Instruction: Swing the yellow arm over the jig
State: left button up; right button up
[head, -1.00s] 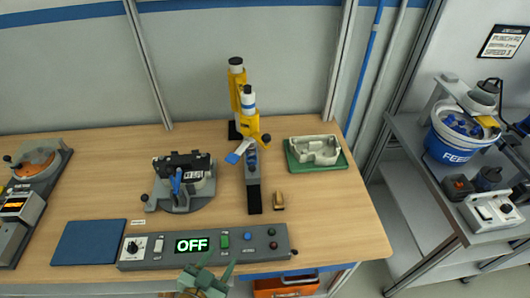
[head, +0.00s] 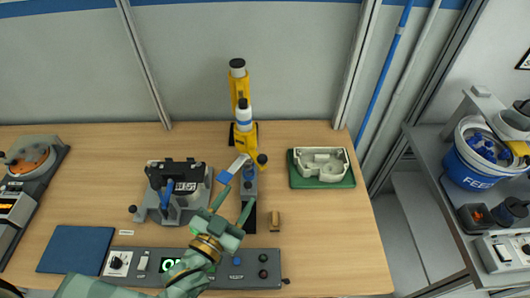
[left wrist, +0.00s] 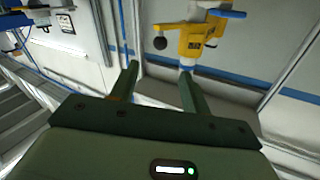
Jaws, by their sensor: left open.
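The yellow arm (head: 247,133) stands at the back of the bench, with a white and black-topped cylinder, a blue-and-white paddle (head: 233,167) and a dark ball knob (head: 262,159). In the left wrist view its yellow body (left wrist: 197,40) shows beyond the fingers. A narrow grey and black block (head: 249,182) lies below it, partly hidden by my gripper. A grey fixture with a black clamp (head: 176,172) stands to its left; I cannot tell which of these is the jig. My left gripper (head: 233,203) is open and empty, in front of the yellow arm and apart from it.
A green tray (head: 337,183) with a pale casting is to the right. A small tan block (head: 275,221) is near my gripper. The control panel (head: 250,263) is partly covered by my arm. A blue mat (head: 76,249) lies front left. The bench's right front is clear.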

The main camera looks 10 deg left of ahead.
pick_arm(q)
send_near(260, 163)
jog(key=w, duration=0.2)
jog(key=x, duration=0.8)
jog(key=shift+w+d, duration=0.4)
jog(key=shift+w, duration=0.35)
pick_arm(e)
jog(key=shift+s+a+r, duration=0.2)
jog(key=shift+a+r, duration=0.05)
jog(key=shift+r, duration=0.1)
